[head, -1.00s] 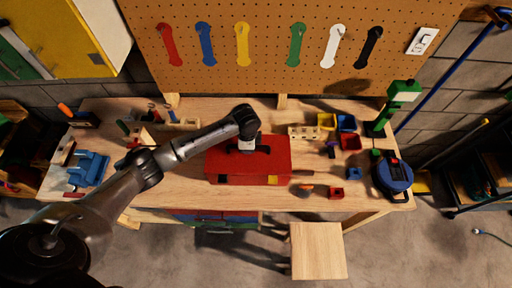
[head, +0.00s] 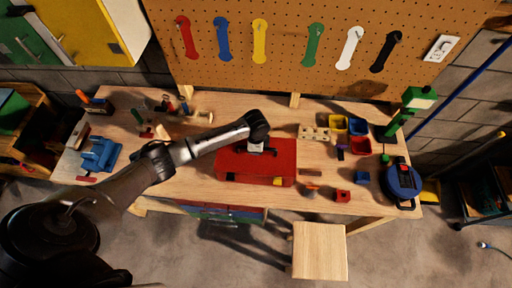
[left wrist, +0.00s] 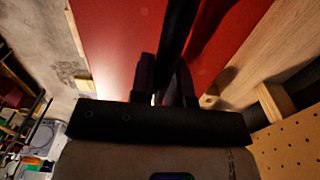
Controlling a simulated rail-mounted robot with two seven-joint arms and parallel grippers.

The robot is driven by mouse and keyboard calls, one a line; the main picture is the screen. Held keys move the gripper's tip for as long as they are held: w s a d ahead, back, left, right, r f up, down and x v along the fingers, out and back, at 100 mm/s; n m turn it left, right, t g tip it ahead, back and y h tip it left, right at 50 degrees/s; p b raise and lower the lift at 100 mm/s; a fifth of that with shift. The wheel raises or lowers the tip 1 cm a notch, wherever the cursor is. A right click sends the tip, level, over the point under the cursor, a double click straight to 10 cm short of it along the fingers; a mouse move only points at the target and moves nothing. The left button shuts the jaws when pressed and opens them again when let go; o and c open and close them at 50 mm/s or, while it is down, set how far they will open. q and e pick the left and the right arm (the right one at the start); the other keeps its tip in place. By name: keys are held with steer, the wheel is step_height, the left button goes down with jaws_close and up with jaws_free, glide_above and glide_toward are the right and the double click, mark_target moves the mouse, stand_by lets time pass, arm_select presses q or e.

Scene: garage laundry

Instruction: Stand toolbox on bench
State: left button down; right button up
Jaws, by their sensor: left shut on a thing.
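The red toolbox (head: 232,163) rests on the wooden bench (head: 330,196) near its middle, with its long side along the front edge. Its black handle runs along the top. My left gripper (head: 257,150) is over the top of the toolbox, shut on the handle. In the left wrist view the black handle (left wrist: 178,35) passes between the two dark fingers (left wrist: 165,88), with the red lid (left wrist: 115,40) below. The arm hides part of the toolbox's top. My right gripper is in neither view.
A blue vise (head: 100,154) is at the bench's left. Small coloured bins (head: 357,125), a green lamp (head: 408,108) and a blue reel (head: 402,180) are at the right. A wooden stool (head: 320,250) stands in front. A pegboard (head: 290,75) rises behind.

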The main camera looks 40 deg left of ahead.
arm_select(q)
steer(key=shift+w, duration=0.1)
steer(key=c, duration=1.5)
jaws_free()
steer(key=shift+f, duration=0.1)
steer(key=o, duration=0.4)
